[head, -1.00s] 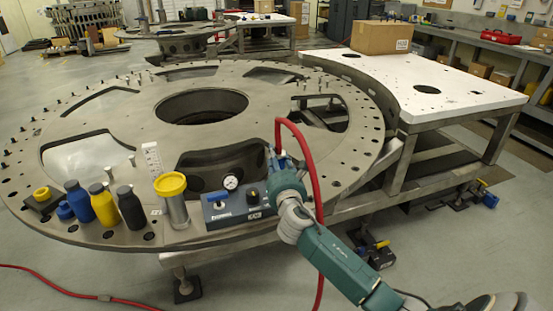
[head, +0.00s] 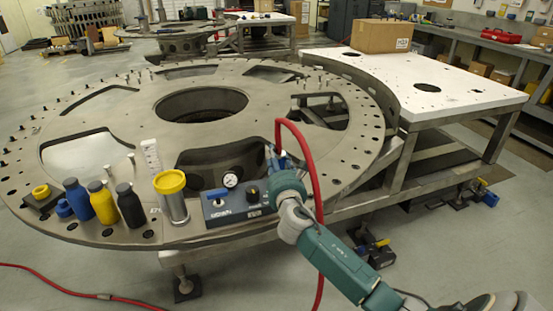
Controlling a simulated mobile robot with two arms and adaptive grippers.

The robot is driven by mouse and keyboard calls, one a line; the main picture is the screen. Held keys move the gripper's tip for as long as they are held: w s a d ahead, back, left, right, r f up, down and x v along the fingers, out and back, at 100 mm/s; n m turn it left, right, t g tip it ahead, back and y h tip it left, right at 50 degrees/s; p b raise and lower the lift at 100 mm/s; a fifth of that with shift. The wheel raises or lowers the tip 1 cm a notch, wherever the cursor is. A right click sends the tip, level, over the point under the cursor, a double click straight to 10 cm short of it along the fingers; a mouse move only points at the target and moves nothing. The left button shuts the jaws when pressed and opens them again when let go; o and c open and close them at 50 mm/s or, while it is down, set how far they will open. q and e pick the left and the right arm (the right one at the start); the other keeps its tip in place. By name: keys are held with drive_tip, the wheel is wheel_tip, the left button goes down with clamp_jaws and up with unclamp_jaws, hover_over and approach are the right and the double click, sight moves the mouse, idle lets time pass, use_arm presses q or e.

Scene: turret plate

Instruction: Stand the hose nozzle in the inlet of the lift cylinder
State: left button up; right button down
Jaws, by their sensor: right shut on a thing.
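My right gripper (head: 273,160) reaches in from the lower right, over the near right part of the round metal plate. It is shut on the hose nozzle, which the gripper mostly hides. The red hose (head: 312,170) rises from there, loops over and hangs down past my right arm. The lift cylinder (head: 173,205), grey with a wide yellow ring on top (head: 169,182), stands upright near the plate's front edge, left of the gripper and apart from it. I cannot make out the inlet's opening or the nozzle's tip. My left gripper is out of view.
The round plate (head: 130,120) has large openings.

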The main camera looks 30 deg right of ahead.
drive_tip(key=shift+f+b, duration=0.3)
drive_tip(key=shift+f, duration=0.15)
idle(0.3)
drive_tip(key=c, duration=1.1)
unclamp_jaws()
drive_tip(key=shift+f, duration=0.1)
drive_tip(key=shift+s, duration=0.1)
drive_tip(key=v, duration=1.2)
drive_tip(key=shift+a, duration=0.1)
